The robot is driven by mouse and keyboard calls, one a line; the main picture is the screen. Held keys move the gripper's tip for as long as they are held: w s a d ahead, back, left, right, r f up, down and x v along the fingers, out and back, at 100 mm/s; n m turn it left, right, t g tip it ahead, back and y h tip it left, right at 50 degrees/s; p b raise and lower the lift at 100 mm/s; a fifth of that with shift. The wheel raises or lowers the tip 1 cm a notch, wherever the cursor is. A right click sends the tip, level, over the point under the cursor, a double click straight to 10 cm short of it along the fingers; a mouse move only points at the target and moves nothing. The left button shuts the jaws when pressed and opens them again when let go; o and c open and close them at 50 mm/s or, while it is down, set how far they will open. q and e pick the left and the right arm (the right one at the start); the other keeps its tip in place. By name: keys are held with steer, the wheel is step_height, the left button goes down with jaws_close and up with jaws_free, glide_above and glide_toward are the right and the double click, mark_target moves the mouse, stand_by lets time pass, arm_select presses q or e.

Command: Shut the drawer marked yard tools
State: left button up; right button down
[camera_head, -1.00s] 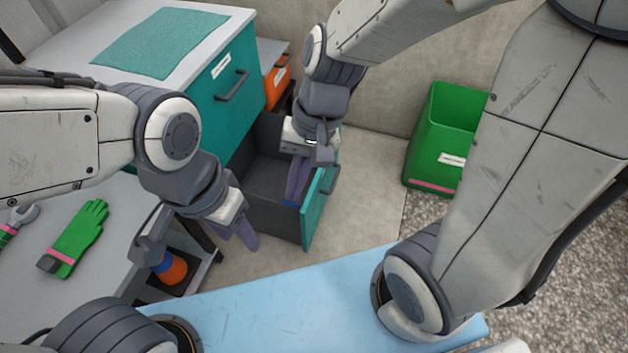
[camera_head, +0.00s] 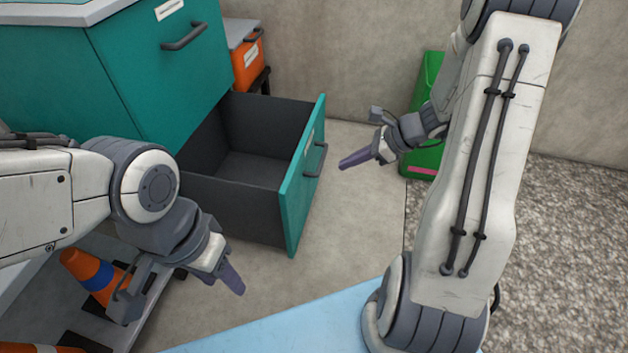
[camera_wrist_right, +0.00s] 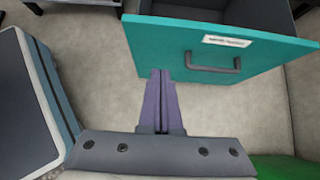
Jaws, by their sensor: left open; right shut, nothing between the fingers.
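The lower drawer (camera_head: 235,210) of the teal cabinet (camera_head: 165,80) is pulled well open and looks empty. Its teal front (camera_head: 300,195) has a dark bar handle (camera_head: 316,160) and a white label, which also shows in the right wrist view (camera_wrist_right: 227,41) but is too small to read. My right gripper (camera_head: 342,165) is shut and empty, a little outside the drawer front, to the right of the handle. In the right wrist view its purple fingers (camera_wrist_right: 160,75) are together, pointing toward the front's lower edge. My left gripper (camera_head: 238,285) is open and empty, below and in front of the drawer.
An upper drawer with a handle (camera_head: 184,36) is closed. An orange box (camera_head: 246,60) stands behind the cabinet. A green bin (camera_head: 425,160) stands behind my right arm. Traffic cones (camera_head: 95,275) are at the lower left.

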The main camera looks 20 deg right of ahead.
mark_target(295, 178)
steer(key=b+x, duration=0.2)
steer(key=x, duration=0.2)
steer(key=r+b+x, duration=0.1)
steer(key=b+x, duration=0.1)
steer(key=x, duration=0.2)
steer(key=a+b+x, duration=0.1)
steer(key=b+x, duration=0.2)
steer(key=x, duration=0.1)
steer(key=shift+w+a+r, duration=0.15)
steer(key=shift+w, duration=0.3)
steer(key=shift+w+a+r, duration=0.1)
steer(key=shift+w+a, duration=0.15)
steer(key=shift+a, duration=0.1)
